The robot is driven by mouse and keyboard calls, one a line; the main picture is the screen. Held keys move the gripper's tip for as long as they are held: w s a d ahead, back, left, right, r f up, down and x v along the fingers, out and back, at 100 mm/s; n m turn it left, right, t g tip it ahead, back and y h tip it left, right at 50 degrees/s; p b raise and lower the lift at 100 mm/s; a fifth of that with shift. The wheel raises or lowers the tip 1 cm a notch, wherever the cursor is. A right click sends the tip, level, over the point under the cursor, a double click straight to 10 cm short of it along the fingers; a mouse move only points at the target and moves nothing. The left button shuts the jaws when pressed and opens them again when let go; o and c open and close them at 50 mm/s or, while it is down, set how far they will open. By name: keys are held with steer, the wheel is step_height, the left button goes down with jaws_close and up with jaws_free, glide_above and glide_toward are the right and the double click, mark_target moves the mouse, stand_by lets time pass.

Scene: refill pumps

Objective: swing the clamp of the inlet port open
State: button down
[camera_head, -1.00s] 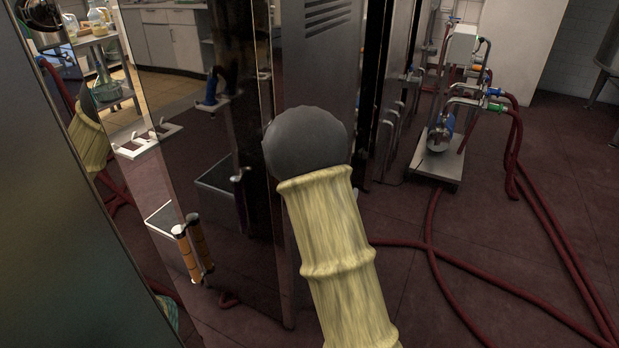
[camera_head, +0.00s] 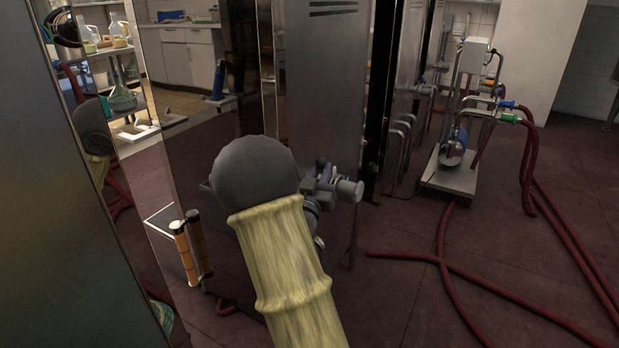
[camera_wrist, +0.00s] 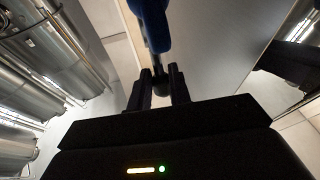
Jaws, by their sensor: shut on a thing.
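My gripper (camera_wrist: 158,88) is in the wrist view, its two dark fingers close together around the dark lower end of a blue bar-like handle (camera_wrist: 150,25), which I take to be the clamp's. The handle runs up out of the top of that view. In the head view, a metal fitting (camera_head: 349,190) with a small purple part (camera_head: 320,177) shows just right of my arm's grey joint; it appears to be the inlet port, partly covered. My fingers are hidden in the head view, so how far the clamp is swung cannot be told.
A tall steel cabinet (camera_head: 320,80) stands behind the fitting. Orange-and-black cylinders (camera_head: 192,247) are at the left. A pump cart (camera_head: 450,175) stands at the right. Red hoses (camera_head: 445,262) cross the floor at right. Steel tanks (camera_wrist: 50,60) fill the wrist view's left.

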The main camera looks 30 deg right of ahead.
stand_by(0.5)
steer(key=c, duration=1.3)
jaws_free()
steer(key=shift+f, duration=0.1)
steer(key=b+v, duration=1.4)
steer(key=v, duration=0.3)
steer(key=shift+f, duration=0.35)
steer(key=shift+s+a, duration=0.1)
steer(key=shift+r, duration=0.15)
